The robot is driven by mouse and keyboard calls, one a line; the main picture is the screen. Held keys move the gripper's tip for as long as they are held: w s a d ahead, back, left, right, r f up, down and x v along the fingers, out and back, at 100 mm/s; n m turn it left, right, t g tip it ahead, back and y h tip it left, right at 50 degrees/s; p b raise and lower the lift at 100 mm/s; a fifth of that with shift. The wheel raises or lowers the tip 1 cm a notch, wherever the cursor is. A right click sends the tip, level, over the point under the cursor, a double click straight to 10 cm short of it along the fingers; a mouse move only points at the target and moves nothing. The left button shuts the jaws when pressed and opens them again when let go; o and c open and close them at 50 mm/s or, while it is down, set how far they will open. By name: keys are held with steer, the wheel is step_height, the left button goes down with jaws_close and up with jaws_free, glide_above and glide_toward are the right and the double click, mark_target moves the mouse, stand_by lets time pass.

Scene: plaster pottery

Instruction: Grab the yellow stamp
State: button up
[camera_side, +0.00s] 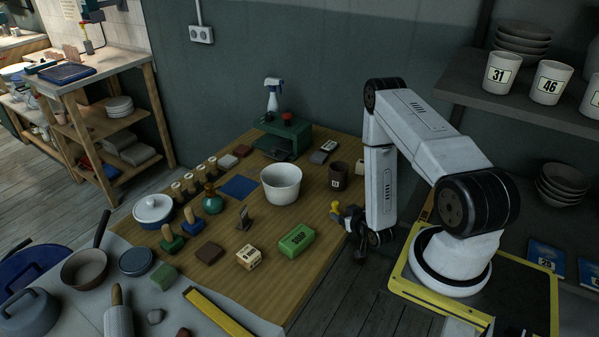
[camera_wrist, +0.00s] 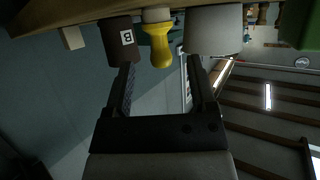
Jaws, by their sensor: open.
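The yellow stamp (camera_side: 336,208) stands near the right edge of the wooden table in the side view. In the wrist view, which shows the scene upside down, the yellow stamp (camera_wrist: 160,45) has a rounded handle and a pale base. My gripper (camera_side: 352,216) is at the table's right edge, just right of the stamp and low. In the wrist view my gripper (camera_wrist: 160,70) is open, its two fingers reaching toward the stamp, with the handle lined up in the gap. I cannot tell whether the handle is between the fingertips or just beyond them.
A dark brown cup (camera_side: 339,175) with a label stands behind the stamp. A white pot (camera_side: 281,184) is left of it, and a green soap block (camera_side: 296,240) lies front left. Several other stamps, bottles and blocks fill the table's left half. The table edge is close to my gripper.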

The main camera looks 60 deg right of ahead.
mark_target(337, 209)
steer(key=shift+w, duration=0.1)
steer(key=shift+x, duration=2.5)
steer(key=shift+f, duration=0.1)
jaws_close()
